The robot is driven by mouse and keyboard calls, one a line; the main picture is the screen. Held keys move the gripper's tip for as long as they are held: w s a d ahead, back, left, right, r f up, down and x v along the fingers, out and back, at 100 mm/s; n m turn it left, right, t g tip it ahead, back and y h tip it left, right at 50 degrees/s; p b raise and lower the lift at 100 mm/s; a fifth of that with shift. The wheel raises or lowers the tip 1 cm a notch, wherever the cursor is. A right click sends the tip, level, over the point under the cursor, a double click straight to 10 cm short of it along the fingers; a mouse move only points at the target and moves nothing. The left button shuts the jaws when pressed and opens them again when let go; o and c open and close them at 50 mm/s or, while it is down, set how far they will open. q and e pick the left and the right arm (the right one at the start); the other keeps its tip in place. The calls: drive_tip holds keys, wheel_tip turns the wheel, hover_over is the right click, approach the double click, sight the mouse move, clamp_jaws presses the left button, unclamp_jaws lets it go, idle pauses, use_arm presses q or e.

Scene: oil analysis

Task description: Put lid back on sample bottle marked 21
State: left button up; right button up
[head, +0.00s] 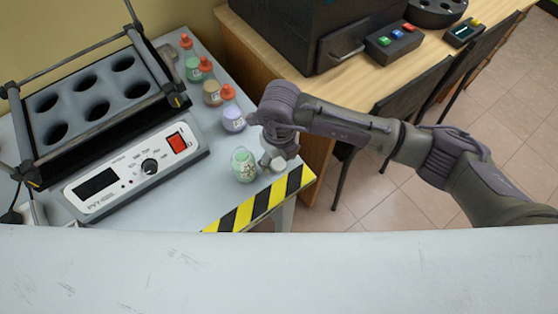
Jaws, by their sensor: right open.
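An open bottle (243,167) with pale green contents and no red lid stands upright near the front right corner of the grey table. Its marking is too small to read. My right gripper (275,158) is open, pointing down just right of this bottle and apart from it. A small pale piece shows at the fingertips; I cannot tell if it is a lid or part of the gripper. My left gripper is not in view.
A heater block device (135,170) fills the left. A striped edge (250,208) marks the table front.

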sight(279, 164)
drive_tip(key=shift+f, duration=0.4)
drive_tip(key=c, duration=0.8)
drive_tip(key=shift+r, duration=0.1)
wheel_tip(279, 164, up, 4)
drive_tip(key=shift+r+b, duration=0.1)
drive_tip(key=shift+b, duration=0.25)
drive_tip(key=s+d+r, duration=0.6)
drive_tip(key=s+d, duration=0.2)
drive_tip(key=shift+d+r+b, duration=0.25)
drive_tip(key=shift+r+b, duration=0.1)
drive_tip(key=shift+b, duration=0.05)
